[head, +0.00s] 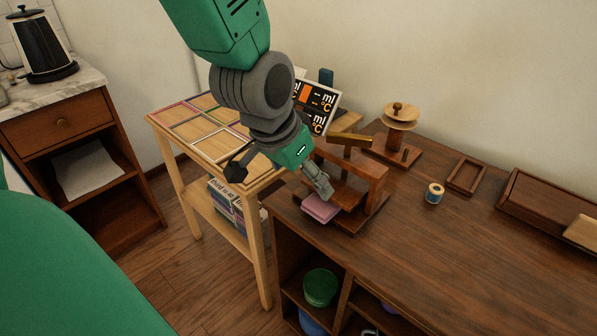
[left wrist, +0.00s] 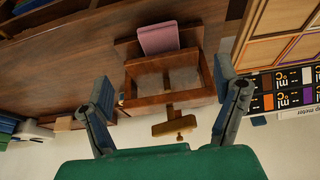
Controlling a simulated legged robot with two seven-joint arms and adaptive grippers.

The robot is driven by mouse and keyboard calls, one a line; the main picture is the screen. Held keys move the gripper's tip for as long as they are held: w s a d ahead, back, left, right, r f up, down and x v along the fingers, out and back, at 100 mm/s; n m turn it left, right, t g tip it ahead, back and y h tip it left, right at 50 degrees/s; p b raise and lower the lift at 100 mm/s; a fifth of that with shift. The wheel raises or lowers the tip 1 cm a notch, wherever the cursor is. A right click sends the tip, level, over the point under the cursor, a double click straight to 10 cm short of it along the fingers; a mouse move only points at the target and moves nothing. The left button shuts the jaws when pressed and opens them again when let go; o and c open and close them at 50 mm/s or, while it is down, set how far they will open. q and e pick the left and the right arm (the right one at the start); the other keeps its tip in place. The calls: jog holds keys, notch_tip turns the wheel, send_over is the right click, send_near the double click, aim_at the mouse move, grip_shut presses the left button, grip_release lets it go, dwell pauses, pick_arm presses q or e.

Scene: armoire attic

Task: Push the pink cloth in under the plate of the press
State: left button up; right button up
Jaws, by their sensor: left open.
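The pink cloth (head: 320,208) is a folded flat pad at the near left side of the wooden press (head: 376,183). It also shows in the left wrist view (left wrist: 158,38), lying at the far side of the press frame (left wrist: 170,99). Most of the cloth is in the open; I cannot tell whether its inner edge is under the plate. My left gripper (head: 281,178) is open and empty, its fingers wide apart. One finger is close above the cloth and press in the head view; contact is unclear. My right gripper is not in view.
A yellowish handle (head: 350,139) tops the press. Behind stands a round wooden stand (head: 401,115). A thread spool (head: 434,193) and a small tray (head: 467,176) are to the right. A light wooden side table (head: 262,240) stands left. The front right desktop is clear.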

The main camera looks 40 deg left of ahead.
aim_at(316, 206)
pick_arm(q)
jog(key=b+x, duration=0.3)
jog(key=x, duration=0.8)
jog(key=shift+s+d+b, duration=0.1)
jog(key=shift+d+b, duration=0.05)
jog(key=shift+b, duration=0.15)
jog(key=shift+w+f, duration=0.25)
jog(key=shift+f, duration=0.35)
jog(key=c, duration=1.2)
